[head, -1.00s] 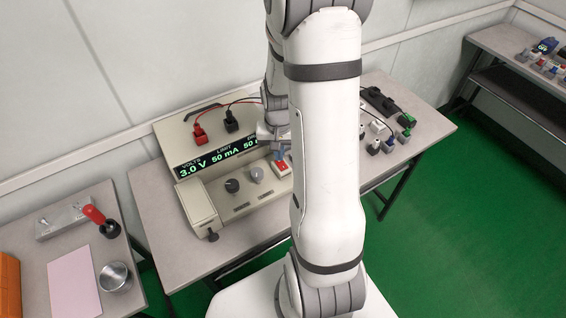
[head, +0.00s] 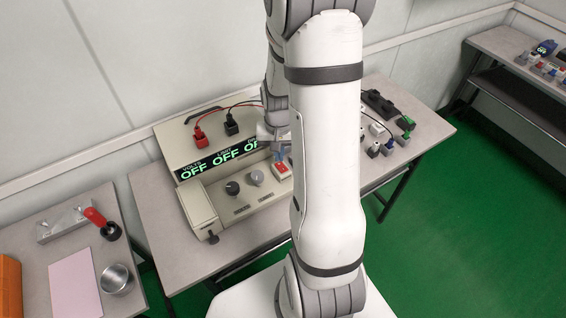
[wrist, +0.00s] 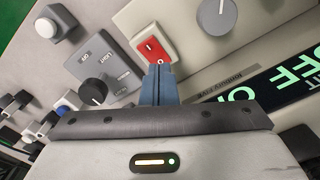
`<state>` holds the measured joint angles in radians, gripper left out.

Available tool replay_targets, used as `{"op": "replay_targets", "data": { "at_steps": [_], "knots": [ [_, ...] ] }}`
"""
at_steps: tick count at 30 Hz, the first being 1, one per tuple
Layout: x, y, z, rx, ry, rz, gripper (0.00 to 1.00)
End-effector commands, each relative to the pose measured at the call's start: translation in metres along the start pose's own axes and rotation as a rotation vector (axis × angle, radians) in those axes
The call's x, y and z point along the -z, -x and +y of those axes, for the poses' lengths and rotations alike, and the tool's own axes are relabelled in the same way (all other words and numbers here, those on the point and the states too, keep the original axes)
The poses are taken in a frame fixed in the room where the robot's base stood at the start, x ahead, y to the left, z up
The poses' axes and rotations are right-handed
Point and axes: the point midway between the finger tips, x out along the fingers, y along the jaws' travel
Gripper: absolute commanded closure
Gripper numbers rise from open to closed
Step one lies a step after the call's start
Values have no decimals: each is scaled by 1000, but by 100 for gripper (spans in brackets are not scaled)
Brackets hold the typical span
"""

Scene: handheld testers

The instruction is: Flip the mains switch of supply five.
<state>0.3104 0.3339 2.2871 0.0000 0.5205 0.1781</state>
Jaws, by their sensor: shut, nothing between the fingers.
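The power supply (head: 200,215) stands on the middle bench, and its display (head: 212,163) reads OFF in green. Its red mains switch (head: 282,168) sits at the right of the front panel, beside a grey knob and a dark knob. In the wrist view the red rocker (wrist: 150,50) lies in a white frame, with a white mark at its near end. My gripper (wrist: 160,70) is shut and empty, its blue fingertips at the near end of the rocker. I cannot tell whether they touch it. In the head view my arm hides part of the supply's right side.
Red and black plugs (head: 200,136) with leads stand on the supply's top. A grey plate with a black knob (wrist: 92,91) and several small switches lie beside the supply. A left bench holds a red-handled lever (head: 98,218), a pink sheet (head: 76,274) and a metal cup.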

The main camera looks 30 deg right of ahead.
Motion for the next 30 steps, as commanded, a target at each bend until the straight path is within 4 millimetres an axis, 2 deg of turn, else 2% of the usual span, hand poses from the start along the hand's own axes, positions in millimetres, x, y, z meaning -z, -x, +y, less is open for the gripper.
{"op": "replay_targets", "data": {
  "at_steps": [1, 18, 30],
  "knots": [
    [0, 8, 0, 0, 0, 1, 100],
    [0, 52, 0, 0, -1, 1, 100],
    [0, 52, 0, 0, -1, 0, 100]
  ]
}}
